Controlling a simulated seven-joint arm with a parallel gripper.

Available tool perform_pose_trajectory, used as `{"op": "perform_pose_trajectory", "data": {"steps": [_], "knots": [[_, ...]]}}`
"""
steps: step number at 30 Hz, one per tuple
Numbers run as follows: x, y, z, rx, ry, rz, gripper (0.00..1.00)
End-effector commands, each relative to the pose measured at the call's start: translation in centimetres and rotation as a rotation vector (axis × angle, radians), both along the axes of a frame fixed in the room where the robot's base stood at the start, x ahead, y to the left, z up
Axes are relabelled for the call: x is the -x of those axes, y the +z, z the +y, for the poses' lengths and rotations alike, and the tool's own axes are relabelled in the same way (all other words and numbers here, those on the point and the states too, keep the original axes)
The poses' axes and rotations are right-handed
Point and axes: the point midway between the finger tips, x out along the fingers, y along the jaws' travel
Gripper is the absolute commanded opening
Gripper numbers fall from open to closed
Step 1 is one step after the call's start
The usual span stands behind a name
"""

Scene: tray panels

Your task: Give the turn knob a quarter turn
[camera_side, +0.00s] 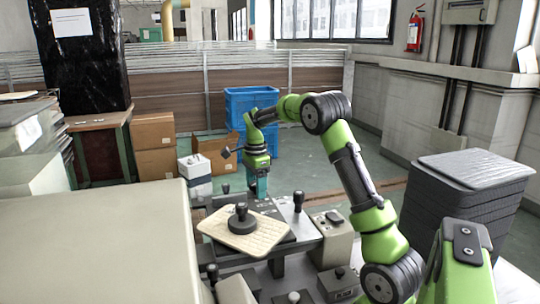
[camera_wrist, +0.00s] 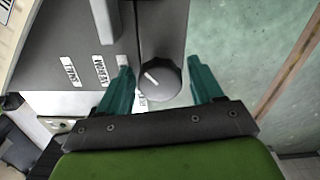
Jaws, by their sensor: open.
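The turn knob (camera_wrist: 160,78) shows in the wrist view as a round dark knob with a white pointer line. The line slants toward the upper left. The knob sits on a grey panel (camera_wrist: 60,40) with white label strips to its left. My gripper (camera_wrist: 159,67) is open, with one teal finger on each side of the knob. A gap shows on the right; the left finger is nearer, and I cannot tell if it touches. In the side view my gripper (camera_side: 258,186) points down at the far part of the panels. I cannot make out the knob there.
In the side view, a tan plate (camera_side: 265,238) with a black knobbed piece (camera_side: 241,219) lies nearer the camera. A black-knobbed lever (camera_side: 298,201) stands right of my gripper, beside a grey button box (camera_side: 331,240). Blue crates (camera_side: 250,105) stand behind on the floor.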

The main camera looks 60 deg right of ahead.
Motion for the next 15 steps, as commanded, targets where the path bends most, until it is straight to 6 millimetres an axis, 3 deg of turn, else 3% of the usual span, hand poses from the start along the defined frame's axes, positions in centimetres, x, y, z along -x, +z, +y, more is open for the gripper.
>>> {"op": "perform_pose_trajectory", "data": {"steps": [8, 15], "knots": [[0.01, -0.03, 0.00, -0.001, 0.012, 0.001, 0.66], [0.05, -0.02, -0.07, 0.000, 0.319, 0.001, 0.66]]}}
